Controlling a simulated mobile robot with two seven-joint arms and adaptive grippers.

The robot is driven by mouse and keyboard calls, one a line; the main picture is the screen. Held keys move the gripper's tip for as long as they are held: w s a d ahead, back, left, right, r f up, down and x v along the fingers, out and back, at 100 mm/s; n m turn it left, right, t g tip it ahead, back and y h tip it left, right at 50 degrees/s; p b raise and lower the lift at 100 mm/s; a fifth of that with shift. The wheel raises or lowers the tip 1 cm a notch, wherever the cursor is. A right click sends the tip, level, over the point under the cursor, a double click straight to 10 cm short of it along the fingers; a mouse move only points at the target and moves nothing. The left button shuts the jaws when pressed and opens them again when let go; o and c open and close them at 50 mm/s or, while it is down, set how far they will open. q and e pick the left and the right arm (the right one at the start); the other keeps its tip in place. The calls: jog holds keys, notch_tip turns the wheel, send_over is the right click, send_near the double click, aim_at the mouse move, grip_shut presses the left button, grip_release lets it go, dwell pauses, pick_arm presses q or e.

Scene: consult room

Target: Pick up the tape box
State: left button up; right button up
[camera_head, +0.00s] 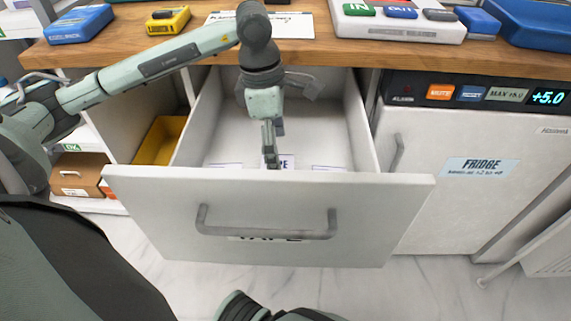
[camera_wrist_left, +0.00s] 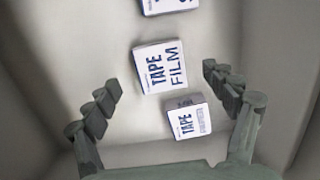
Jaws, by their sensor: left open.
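An open white drawer (camera_head: 270,215) holds several white boxes with blue print. In the left wrist view, a box marked TAPE FILM (camera_wrist_left: 165,67) lies between the fingertips of my left gripper (camera_wrist_left: 162,82). A smaller box marked TAPE (camera_wrist_left: 188,121) lies nearer the palm, and a third box (camera_wrist_left: 168,6) is cut off at the top edge. In the head view my left gripper (camera_head: 271,157) points down into the drawer behind its front panel. It is open and holds nothing. The drawer front hides the lower parts of the boxes.
The drawer front and side walls surround my left gripper. A wooden counter (camera_head: 320,53) above bears a blue case (camera_head: 80,24), a yellow device (camera_head: 168,20) and a white tray (camera_head: 400,30). A fridge (camera_head: 440,200) stands at right. A yellow bin (camera_head: 160,140) is at left.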

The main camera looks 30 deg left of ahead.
pick_arm(q)
notch_tip(320, 180, down, 5)
jog(key=shift+s+a+r, duration=0.1)
jog(key=shift+f, duration=0.6)
jog(key=c, duration=1.2)
